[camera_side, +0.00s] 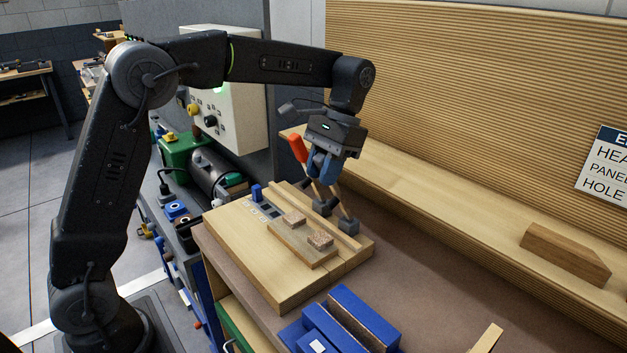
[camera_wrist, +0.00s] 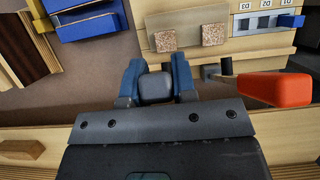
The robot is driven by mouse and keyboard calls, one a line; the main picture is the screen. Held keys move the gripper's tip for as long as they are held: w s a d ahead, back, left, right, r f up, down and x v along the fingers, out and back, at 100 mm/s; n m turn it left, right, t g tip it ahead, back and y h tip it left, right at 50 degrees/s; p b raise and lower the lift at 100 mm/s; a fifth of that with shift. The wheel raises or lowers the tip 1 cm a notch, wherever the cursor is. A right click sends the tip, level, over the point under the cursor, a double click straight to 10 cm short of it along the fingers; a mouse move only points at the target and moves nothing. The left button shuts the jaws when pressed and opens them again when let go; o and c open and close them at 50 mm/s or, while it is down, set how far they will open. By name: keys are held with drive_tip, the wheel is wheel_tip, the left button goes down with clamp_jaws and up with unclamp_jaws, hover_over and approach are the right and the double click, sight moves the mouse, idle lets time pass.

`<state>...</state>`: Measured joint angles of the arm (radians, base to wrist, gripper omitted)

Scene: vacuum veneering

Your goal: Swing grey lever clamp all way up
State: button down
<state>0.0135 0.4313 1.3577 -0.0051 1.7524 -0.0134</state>
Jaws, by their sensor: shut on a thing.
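My gripper (camera_side: 322,166) points down above the rear edge of the wooden board, with its blue fingers shut on the grey lever clamp. In the wrist view my gripper (camera_wrist: 156,84) has the lever's grey grip (camera_wrist: 156,88) between its fingers. The grey clamp's base (camera_side: 348,226) sits at the board's right rear edge. In the side view the fingers hide most of the lever, so its exact angle is hard to tell. A second clamp has a red handle (camera_side: 297,148), which stands raised and tilted just left of my gripper. The red handle (camera_wrist: 275,89) is also beside it in the wrist view.
Blue blocks (camera_side: 345,320) lie in front. A wooden ledge (camera_side: 440,195) and slatted wall run behind. A brown block (camera_side: 565,254) lies on the ledge.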

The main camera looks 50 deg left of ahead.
drive_tip(key=shift+w+r+g, duration=0.25)
drive_tip(key=shift+w+g, duration=0.05)
drive_tip(key=shift+w, duration=0.2)
drive_tip(key=c, duration=0.9)
unclamp_jaws()
drive_tip(key=shift+s, duration=0.15)
